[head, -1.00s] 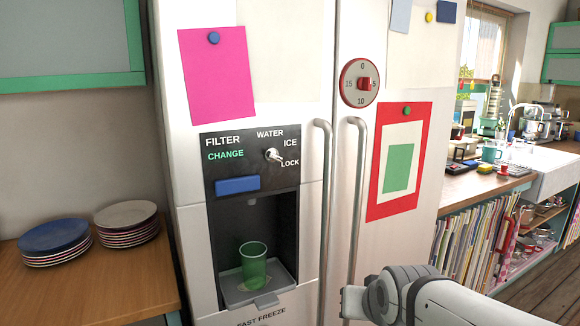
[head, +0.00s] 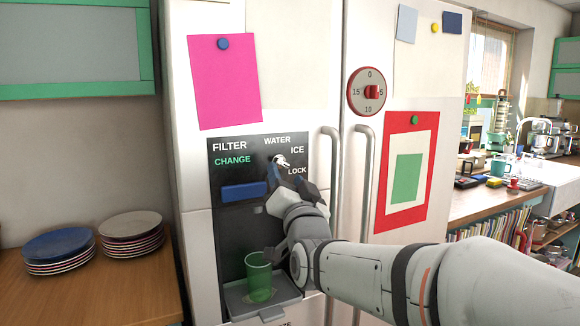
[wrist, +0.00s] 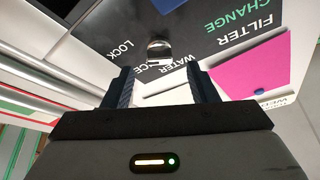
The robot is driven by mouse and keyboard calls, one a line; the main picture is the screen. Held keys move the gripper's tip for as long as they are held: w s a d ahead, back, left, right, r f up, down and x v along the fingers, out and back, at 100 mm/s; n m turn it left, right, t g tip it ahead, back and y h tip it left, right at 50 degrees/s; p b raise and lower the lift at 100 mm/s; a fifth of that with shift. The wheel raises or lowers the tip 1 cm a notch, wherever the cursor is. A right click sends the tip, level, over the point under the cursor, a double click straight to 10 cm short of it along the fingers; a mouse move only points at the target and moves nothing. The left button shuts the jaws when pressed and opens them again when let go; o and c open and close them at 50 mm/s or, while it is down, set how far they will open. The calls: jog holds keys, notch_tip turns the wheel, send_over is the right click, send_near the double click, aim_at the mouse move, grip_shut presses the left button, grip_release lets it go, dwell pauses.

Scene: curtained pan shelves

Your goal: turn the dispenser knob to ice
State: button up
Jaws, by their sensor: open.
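The small metallic dispenser knob (head: 280,160) sits on the black dispenser panel (head: 228,173), among the labels WATER, ICE and LOCK. Its pointing direction is too small to read surely; it seems to slant toward LOCK. My gripper (head: 287,179) is open and empty, just below and in front of the knob in the head view. In the wrist view my gripper (wrist: 162,82) has its two dark fingers spread apart. The knob (wrist: 159,50) shows beyond the gap between the fingertips, not between them. Contact is not visible.
A green cup (head: 258,275) stands on the dispenser tray (head: 239,307) below, beside my wrist. A blue bar (head: 243,191) is left of my fingers. Two vertical fridge handles (head: 334,220) rise at the right. A round red timer (head: 367,92) is higher up.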

aim_at(283, 166)
jog(key=shift+p+x, duration=0.45)
jog(key=shift+x, duration=1.85)
jog(key=shift+c, duration=0.3)
jog(key=c, duration=0.9)
